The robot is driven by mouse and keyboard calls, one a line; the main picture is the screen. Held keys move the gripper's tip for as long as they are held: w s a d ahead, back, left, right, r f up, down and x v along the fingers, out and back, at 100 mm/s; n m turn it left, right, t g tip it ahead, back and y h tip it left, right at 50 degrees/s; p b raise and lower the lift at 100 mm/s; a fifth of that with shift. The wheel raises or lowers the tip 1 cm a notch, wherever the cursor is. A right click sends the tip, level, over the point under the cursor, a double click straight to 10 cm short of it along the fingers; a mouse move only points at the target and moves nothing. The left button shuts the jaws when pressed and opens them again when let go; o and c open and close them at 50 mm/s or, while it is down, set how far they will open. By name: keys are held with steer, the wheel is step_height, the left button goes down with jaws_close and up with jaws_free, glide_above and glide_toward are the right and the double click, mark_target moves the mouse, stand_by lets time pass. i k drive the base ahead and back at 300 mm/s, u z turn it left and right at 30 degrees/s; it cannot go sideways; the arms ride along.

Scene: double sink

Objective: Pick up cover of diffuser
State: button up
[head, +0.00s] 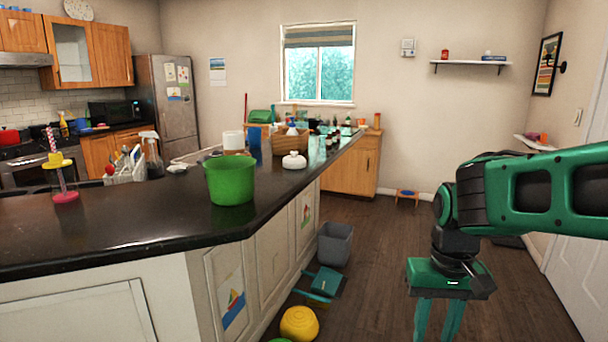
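A small white rounded object with a knob-like top (294,160) stands on the dark countertop, behind and right of the green bucket. It looks like the diffuser with its cover, but it is too small to tell where the cover meets the base. My gripper (437,325) hangs over the floor at the lower right, well apart from the counter, pointing down. Its two fingers are spread with a gap between them, and nothing shows in the gap. The fingertips run to the bottom edge of the picture.
A green bucket (231,180) stands near the counter edge (120,225). A wicker basket (290,141) and bottles stand behind the white object. On the floor are a grey bin (335,244), a teal dustpan (325,280) and a yellow ball-like object (299,323).

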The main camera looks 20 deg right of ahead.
mark_target(294, 162)
steer(key=u, duration=0.1)
steer(key=k, duration=0.25)
steer(key=z, duration=0.75)
steer(key=i, duration=1.65)
steer(key=u, duration=0.25)
